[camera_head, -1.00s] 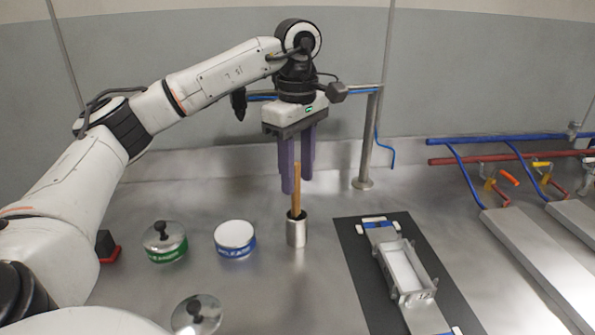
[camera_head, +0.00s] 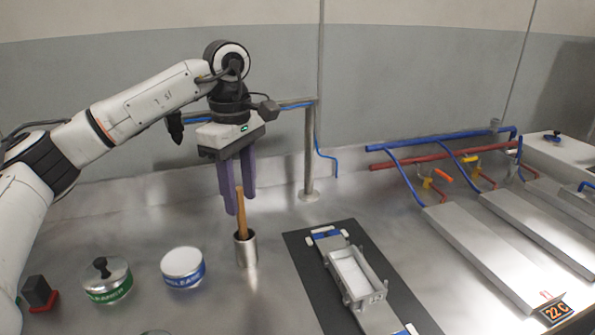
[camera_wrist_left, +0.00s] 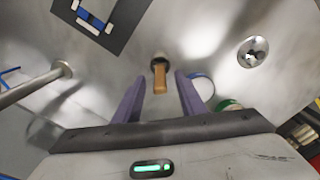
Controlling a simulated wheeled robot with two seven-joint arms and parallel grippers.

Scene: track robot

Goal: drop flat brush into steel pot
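The flat brush (camera_head: 240,212) stands upright in the steel pot (camera_head: 245,250), with its wooden handle sticking up out of the pot. In the left wrist view the brush handle (camera_wrist_left: 160,80) points toward the camera, between and beyond the purple fingertips. My left gripper (camera_head: 238,205) hangs above the pot, fingers down and apart, with its tips around the level of the handle's top. The fingers do not touch the handle in the left wrist view. My right gripper is in neither view.
A green-labelled tin (camera_head: 108,282) with a black knob and a blue-labelled tin (camera_head: 183,268) stand left of the pot. A dark mat (camera_head: 300,262) with a grey fixture lies to the right. A metal post (camera_head: 309,150) rises behind. Sloped metal plates (camera_head: 480,255) stand far right.

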